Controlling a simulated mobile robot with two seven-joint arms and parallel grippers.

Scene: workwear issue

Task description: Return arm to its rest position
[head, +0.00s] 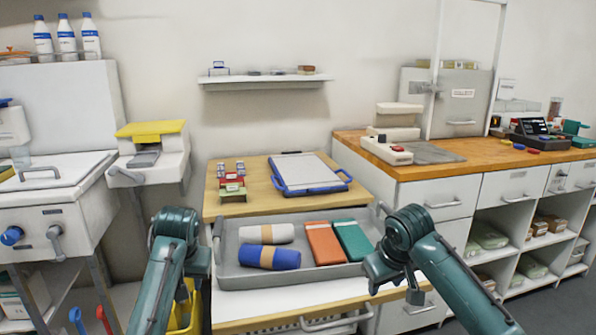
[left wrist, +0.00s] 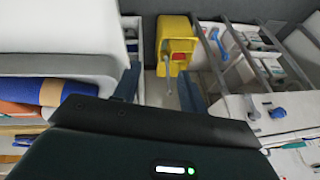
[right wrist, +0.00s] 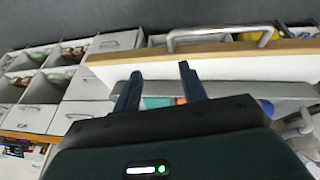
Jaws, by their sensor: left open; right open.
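My right gripper (head: 394,292) is open and empty at the right front corner of the grey tray (head: 228,278). In the right wrist view its two fingers (right wrist: 158,82) stand apart, with the tray edge behind them. My left arm is folded at the left of the tray; its gripper is mostly hidden in the head view. In the left wrist view the left gripper (left wrist: 159,88) is open, with nothing between its fingers. In the tray lie a cream roll (head: 266,233), a blue roll (head: 270,257), an orange folded pack (head: 325,243) and a green folded pack (head: 352,240).
Behind the tray, a blue-edged clipboard (head: 308,172) and small boxes (head: 232,186) sit on a wooden top. A yellow bucket (left wrist: 177,50) stands low by my left arm. A wood-topped cabinet (head: 436,184) stands right, a white sink unit (head: 60,205) left.

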